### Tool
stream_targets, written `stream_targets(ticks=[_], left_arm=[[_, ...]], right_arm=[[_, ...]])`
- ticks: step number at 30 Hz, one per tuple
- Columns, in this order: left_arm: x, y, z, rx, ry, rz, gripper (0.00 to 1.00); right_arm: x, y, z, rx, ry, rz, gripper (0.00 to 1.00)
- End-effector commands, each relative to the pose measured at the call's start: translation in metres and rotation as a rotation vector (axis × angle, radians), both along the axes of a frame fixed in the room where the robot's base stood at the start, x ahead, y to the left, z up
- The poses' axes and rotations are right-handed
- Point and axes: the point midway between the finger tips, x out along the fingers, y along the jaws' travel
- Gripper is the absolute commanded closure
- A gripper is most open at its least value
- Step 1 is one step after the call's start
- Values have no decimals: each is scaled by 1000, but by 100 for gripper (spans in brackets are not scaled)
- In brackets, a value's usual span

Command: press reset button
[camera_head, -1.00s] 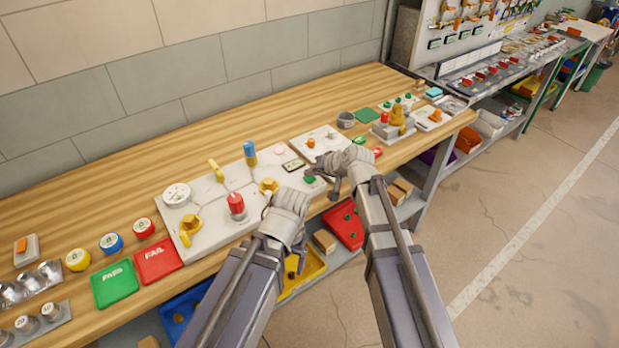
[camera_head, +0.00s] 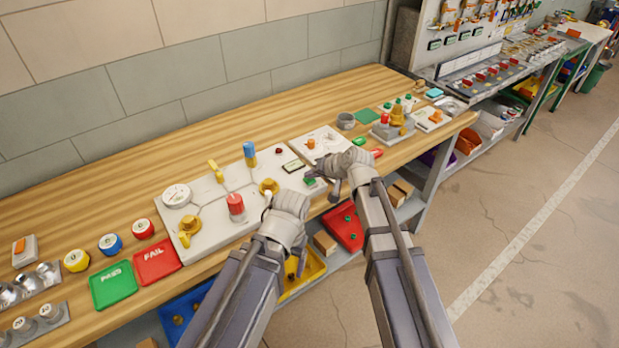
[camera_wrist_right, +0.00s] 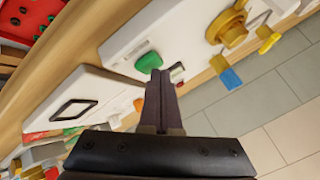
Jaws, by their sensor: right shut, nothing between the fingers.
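A green button (camera_head: 310,182) sits at the right end of the pale valve panel (camera_head: 215,222). No reset label is legible on it. It also shows in the right wrist view (camera_wrist_right: 148,62). My right gripper (camera_head: 312,172) is shut and empty, with its tips at this button. In the wrist view the closed fingers (camera_wrist_right: 156,78) overlap the button's edge; I cannot tell whether they touch it. A small dark red lamp (camera_head: 279,151) and a small display (camera_head: 293,165) are nearby. My left gripper (camera_head: 268,197) is over the panel's front edge, its fingers mostly hidden.
The panel also carries a gauge (camera_head: 176,196), a red knob (camera_head: 236,207), a blue-topped lever (camera_head: 250,154) and yellow valves. Green (camera_head: 113,284) and red (camera_head: 157,262) trays lie left. Another white board (camera_head: 318,143) stands behind my right gripper. Bare wood lies along the wall.

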Motion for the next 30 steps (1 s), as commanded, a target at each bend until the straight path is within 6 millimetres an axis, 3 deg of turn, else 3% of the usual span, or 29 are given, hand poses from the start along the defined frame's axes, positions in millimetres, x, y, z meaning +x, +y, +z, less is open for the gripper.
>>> stream_targets(ticks=[9, 22, 30], left_arm=[[0, 0, 17, 0, 0, 0, 18], [0, 0, 19, 0, 0, 0, 18], [0, 0, 43, 0, 0, 0, 18]], right_arm=[[0, 0, 17, 0, 0, 0, 100], [0, 0, 19, 0, 0, 0, 100], [0, 0, 43, 0, 0, 0, 100]])
